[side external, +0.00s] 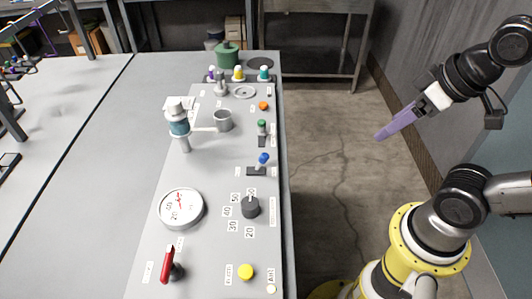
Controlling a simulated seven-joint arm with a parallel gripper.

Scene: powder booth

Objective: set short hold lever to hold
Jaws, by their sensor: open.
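On the grey panel (215,150), a blue-knobbed lever (263,159) stands on a dark slotted base near the right edge, leaning slightly right. A green-topped lever (262,126) on a similar dark base stands just behind it. A red-handled lever (168,262) stands at the front left. The labels beside them are too small to read, so I cannot tell which is the short hold lever. My gripper (380,136) is in the air right of the panel, well apart from every lever. Its long lavender fingers point down and left, and nothing shows between them.
A round gauge (181,209), a dark knob (250,207) with a numbered scale and a yellow button (246,272) are at the front. A white-and-blue bottle-like fixture (178,118) and a grey cup (223,121) stand behind. The space between panel and gripper is clear.

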